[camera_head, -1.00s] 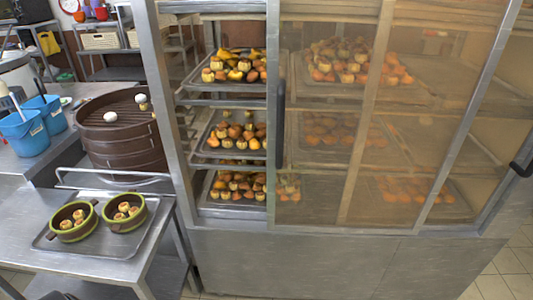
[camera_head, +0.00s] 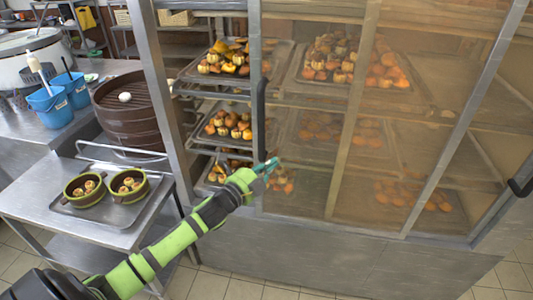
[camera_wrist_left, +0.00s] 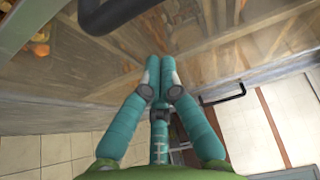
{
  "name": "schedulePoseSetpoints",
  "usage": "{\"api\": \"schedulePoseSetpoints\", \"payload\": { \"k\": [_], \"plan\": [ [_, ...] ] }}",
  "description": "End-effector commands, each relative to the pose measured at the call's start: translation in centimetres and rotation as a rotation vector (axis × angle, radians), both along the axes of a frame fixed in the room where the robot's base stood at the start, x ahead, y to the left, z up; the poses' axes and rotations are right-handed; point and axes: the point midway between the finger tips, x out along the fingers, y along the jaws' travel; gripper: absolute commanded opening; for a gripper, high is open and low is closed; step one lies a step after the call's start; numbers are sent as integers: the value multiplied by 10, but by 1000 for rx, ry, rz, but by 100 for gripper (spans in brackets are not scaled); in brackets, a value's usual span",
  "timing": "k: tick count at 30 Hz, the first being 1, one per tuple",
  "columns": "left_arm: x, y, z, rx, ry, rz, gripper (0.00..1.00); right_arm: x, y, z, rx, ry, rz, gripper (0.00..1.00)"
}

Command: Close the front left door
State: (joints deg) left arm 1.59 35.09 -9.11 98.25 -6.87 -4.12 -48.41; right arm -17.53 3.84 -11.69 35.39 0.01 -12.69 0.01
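The front left door (camera_head: 305,120) is a glass sliding panel on the metal cabinet, with a vertical black handle (camera_head: 261,105) along its left edge. It stands partly open, with an uncovered gap to its left. My left gripper (camera_head: 268,166), with teal fingers, is in front of the cabinet just below the handle. In the left wrist view its fingertips (camera_wrist_left: 160,68) are together with nothing seen between them. The handle (camera_wrist_left: 115,12) shows large at the top of that view, apart from the fingers. Whether the fingertips touch the glass is unclear. My right gripper is not in view.
Trays of food (camera_head: 225,64) sit on shelves behind the gap and glass. Another black handle (camera_head: 520,187) is at the far right. A cart (camera_head: 75,225) with two green-rimmed bowls and a brown steamer (camera_head: 130,115) stand left. Tiled floor is visible in front.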

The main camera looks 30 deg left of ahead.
Motion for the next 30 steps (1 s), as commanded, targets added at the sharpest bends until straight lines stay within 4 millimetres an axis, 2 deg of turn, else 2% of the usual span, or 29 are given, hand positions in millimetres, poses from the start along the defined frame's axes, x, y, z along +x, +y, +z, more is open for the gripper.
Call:
{"api": "schedulePoseSetpoints", "payload": {
  "k": [3, 9, 12, 18, 30],
  "plan": [
    [23, -3, 3, -2, -2, 2, 0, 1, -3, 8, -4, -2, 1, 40],
    [53, -9, 2, -2, -1, 1, 0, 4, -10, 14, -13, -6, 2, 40],
    [42, 7, 2, 1, 5, 2, 0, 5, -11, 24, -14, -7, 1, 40],
    [32, 24, 1, 0, 3, 1, 0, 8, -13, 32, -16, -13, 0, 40],
    [30, 27, -1, -2, 2, 0, 0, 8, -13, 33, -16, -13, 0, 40]
  ]
}}
